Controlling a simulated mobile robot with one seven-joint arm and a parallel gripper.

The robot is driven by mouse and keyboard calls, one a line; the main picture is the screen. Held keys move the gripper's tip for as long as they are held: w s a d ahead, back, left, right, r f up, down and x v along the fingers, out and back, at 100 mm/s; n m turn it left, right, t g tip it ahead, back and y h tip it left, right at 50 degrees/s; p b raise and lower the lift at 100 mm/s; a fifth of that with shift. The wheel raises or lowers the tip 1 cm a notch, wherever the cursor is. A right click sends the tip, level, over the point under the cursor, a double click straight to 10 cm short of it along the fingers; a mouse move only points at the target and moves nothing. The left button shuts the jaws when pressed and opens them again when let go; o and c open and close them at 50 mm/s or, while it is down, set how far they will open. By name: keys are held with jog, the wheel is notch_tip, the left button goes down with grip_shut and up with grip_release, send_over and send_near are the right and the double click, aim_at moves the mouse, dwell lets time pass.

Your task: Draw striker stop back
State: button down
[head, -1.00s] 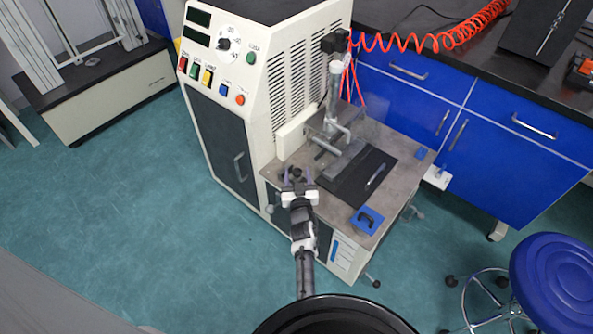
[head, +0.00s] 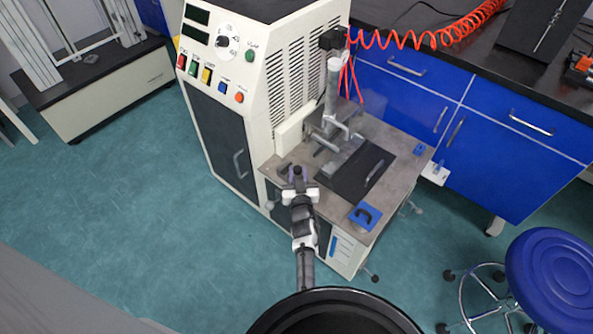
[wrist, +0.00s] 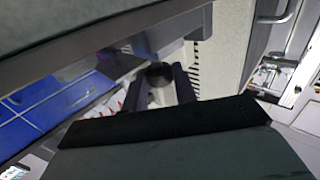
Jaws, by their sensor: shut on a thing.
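My gripper (head: 298,174) is at the front left edge of the bench top (head: 330,207), beside the tall cream machine. In the wrist view, the two dark fingers of my gripper (wrist: 160,84) close on either side of a dark round knob (wrist: 160,70) with a pale body below it. I take this knob for the striker stop. In the head view the fingers largely hide it. A dark curved piece (head: 284,168) shows just left of the fingers.
The cream machine (head: 262,85) with its button panel stands close behind and left of my gripper. A metal clamp post (head: 332,95), a black mat (head: 352,182) and a blue block (head: 365,215) are to the right. A blue stool (head: 555,270) stands at lower right.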

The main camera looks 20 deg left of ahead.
jog(key=shift+d+f, duration=0.1)
jog(key=shift+d, duration=0.1)
jog(key=c, duration=1.1)
grip_release()
jog(key=shift+d, duration=0.1)
jog(key=shift+s, duration=0.1)
